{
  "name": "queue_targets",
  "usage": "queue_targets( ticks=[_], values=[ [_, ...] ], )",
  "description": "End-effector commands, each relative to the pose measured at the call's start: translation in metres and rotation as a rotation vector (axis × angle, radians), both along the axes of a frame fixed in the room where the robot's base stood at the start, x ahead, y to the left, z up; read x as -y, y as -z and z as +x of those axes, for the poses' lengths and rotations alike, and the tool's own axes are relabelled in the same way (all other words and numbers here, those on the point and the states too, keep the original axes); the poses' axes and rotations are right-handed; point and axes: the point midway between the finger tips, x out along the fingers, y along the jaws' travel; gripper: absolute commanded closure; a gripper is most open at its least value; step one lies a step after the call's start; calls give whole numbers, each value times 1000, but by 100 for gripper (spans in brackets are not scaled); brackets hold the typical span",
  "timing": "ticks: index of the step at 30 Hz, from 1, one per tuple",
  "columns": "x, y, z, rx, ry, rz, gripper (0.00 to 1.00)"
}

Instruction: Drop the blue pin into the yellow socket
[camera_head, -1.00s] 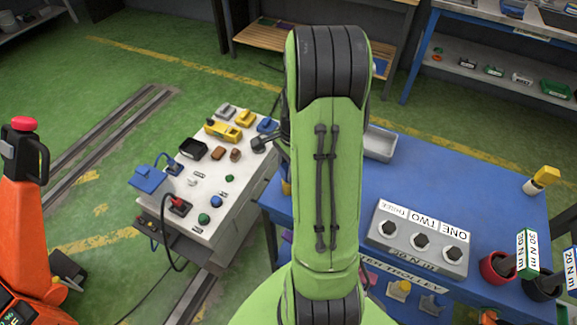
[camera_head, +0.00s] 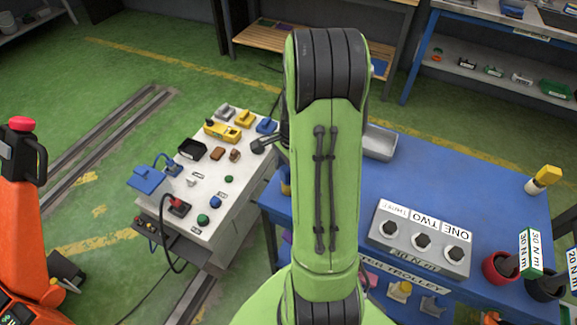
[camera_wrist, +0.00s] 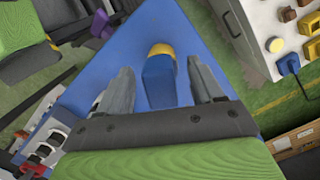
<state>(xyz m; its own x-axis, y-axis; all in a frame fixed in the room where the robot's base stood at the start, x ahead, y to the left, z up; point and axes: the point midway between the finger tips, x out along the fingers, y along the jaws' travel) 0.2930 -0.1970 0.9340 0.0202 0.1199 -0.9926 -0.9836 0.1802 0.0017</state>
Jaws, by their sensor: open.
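My gripper (camera_wrist: 161,78) is open in the wrist view, with its two grey fingers apart. A blue piece with a rounded yellow far end (camera_wrist: 160,76) shows between the fingers, over the blue trolley top. I cannot tell whether it is the blue pin, or whether either finger touches it. In the head view my green arm hides my gripper, and a small blue and yellow piece (camera_head: 286,182) shows at the arm's left edge. Yellow blocks (camera_head: 222,132) and a blue block (camera_head: 266,126) sit on the white console; I cannot tell which yellow thing is the socket.
The blue trolley (camera_head: 490,185) carries a grey block labelled ONE, TWO, THREE (camera_head: 390,243), a grey tray (camera_head: 381,142), a yellow-topped piece (camera_head: 543,180) and red (camera_head: 500,268) and dark cups. The white console (camera_head: 205,180) stands left. An orange machine (camera_head: 22,215) is far left.

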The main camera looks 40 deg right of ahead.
Motion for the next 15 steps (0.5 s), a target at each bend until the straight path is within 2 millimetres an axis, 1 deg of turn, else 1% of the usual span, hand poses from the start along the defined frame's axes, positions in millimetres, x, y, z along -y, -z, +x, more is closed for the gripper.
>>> queue_targets(
  ticks=[2, 5, 12, 15],
  values=[
    [1, -7, 0, 2, 0, -1, 34],
    [4, -28, 0, 5, 1, -4, 34],
    [12, -98, -1, 6, 2, -4, 34],
    [16, -124, -2, 5, 2, -4, 34]
  ],
)
